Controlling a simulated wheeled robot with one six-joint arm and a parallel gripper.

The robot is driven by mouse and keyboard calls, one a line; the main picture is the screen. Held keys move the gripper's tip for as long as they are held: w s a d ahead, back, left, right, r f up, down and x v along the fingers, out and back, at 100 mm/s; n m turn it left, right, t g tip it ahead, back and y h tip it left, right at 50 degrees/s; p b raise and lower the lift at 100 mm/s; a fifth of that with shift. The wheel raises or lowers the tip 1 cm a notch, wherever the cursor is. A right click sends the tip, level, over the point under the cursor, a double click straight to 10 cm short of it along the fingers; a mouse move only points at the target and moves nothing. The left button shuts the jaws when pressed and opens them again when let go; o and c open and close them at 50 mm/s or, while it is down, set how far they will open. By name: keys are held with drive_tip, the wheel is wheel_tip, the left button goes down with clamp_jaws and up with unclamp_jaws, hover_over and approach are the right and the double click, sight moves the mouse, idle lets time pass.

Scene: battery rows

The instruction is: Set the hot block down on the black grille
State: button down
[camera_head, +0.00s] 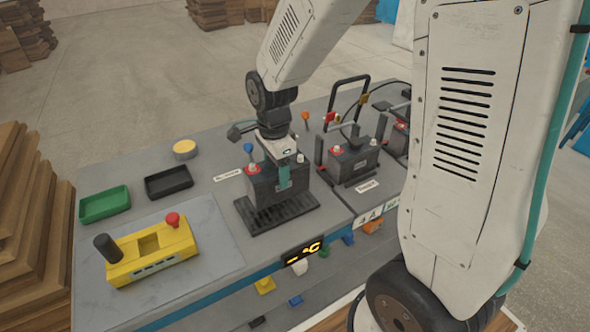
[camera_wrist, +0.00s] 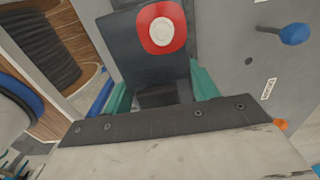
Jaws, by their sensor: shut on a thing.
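The hot block appears to be the dark grey battery-like block (camera_head: 262,184) with a red terminal on top, at the middle of the bench in the head view. My gripper (camera_head: 285,178), with teal fingers, is shut on it from above. The black grille (camera_head: 252,222) lies directly under and around the block, its slats showing in front. Whether the block's underside touches the grille cannot be told. In the wrist view the block (camera_wrist: 130,50) shows its red and white cap between the teal fingers of my gripper (camera_wrist: 160,92). The grille cannot be made out there.
Another dark battery (camera_head: 352,162) with a handle frame stands to the right. A blue-knobbed post (camera_head: 248,149) is close behind the block. A yellow box (camera_head: 152,252) with a red button, a green tray (camera_head: 104,204) and a black tray (camera_head: 168,182) lie left. A display (camera_head: 302,252) is on the front edge.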

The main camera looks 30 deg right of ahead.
drive_tip(key=shift+w+a, duration=0.25)
drive_tip(key=shift+w, duration=0.05)
drive_tip(key=shift+f, duration=1.75)
drive_tip(key=shift+f, duration=0.15)
drive_tip(key=shift+c, duration=2.1)
unclamp_jaws()
drive_tip(key=shift+s, duration=0.1)
